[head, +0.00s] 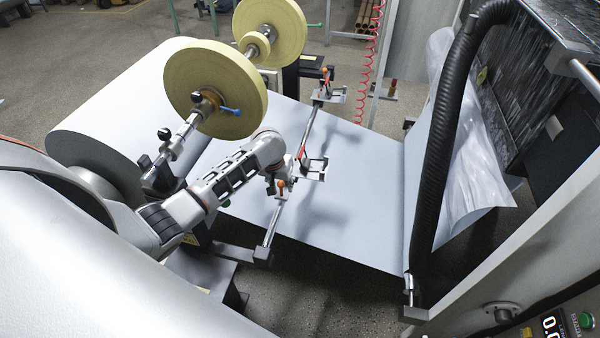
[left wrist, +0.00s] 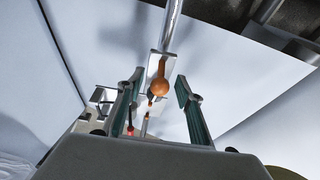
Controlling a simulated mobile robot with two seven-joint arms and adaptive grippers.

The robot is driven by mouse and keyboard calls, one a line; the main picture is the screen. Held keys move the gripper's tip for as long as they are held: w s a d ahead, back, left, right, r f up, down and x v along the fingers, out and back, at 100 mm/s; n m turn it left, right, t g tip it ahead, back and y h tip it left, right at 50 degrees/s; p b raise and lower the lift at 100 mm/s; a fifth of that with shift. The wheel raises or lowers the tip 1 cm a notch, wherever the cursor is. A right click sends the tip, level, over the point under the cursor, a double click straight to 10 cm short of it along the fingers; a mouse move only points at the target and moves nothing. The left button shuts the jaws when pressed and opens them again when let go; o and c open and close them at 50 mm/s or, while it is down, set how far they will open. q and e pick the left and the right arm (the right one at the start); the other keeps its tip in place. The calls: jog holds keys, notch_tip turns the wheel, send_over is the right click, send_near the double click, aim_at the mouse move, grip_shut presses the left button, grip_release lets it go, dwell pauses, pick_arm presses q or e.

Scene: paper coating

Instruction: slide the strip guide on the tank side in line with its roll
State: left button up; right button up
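The near strip guide (head: 314,169) is a metal bracket on a bar (head: 275,222) that crosses above the white paper web. Beside it is an orange ball-ended knob (head: 281,184). My left gripper (head: 273,183) is at this knob. In the left wrist view its two fingers stand apart, with the orange knob (left wrist: 160,87) between them; a gap shows at the right finger. A second guide (head: 328,94) sits farther along the bar. A large yellow strip roll (head: 215,88) is on a shaft behind my arm, and another yellow roll (head: 270,32) is beyond it. My right gripper is out of view.
The paper web (head: 355,190) runs under the bar from a big white paper roll (head: 115,100). A black corrugated hose (head: 441,150) and a dark panel stand at right. A red coiled line (head: 371,65) hangs behind the far guide.

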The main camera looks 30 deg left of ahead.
pick_arm(q)
grip_shut()
